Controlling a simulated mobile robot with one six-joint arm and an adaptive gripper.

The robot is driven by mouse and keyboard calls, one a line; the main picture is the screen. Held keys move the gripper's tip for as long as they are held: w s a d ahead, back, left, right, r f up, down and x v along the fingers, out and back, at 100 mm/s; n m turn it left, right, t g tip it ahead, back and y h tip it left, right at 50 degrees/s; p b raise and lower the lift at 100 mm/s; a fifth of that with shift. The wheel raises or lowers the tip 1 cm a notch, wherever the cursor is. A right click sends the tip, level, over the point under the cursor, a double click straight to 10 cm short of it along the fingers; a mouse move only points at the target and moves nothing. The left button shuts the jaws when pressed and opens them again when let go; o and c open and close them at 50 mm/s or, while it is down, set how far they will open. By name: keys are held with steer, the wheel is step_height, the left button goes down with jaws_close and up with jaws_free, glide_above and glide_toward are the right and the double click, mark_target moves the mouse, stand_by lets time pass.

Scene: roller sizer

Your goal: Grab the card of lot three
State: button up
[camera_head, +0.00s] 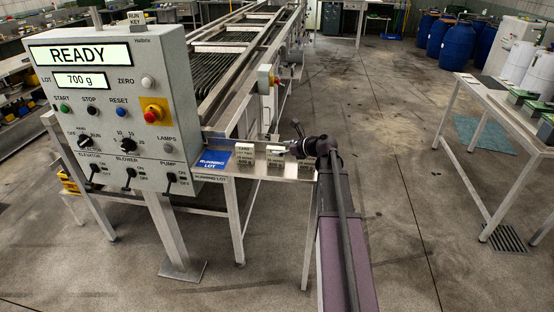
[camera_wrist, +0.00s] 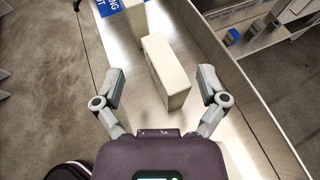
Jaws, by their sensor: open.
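Pale upright card blocks stand in a row on the metal shelf (camera_head: 215,177) under the panel. One block (camera_head: 245,155) is next to the blue plate, and another (camera_head: 275,159) is to its right. A third (camera_head: 305,168) is partly hidden by my gripper (camera_head: 298,147). Their small print is too small to read surely. In the wrist view my gripper (camera_wrist: 162,88) is open, with a finger on either side of a cream block (camera_wrist: 167,74), and appears apart from it. A second cream block (camera_wrist: 136,18) stands farther along, by the blue plate.
The blue RUNNING LOT plate (camera_head: 213,159) lies at the shelf's left. The control panel (camera_head: 110,110) reads READY and 700 g. The roller sizer (camera_head: 235,48) stands behind. The middle floor is clear.

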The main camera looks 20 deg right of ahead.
steer(key=shift+b+x, duration=0.3)
steer(key=shift+x, duration=1.1)
steer(key=shift+s, duration=0.1)
jaws_close()
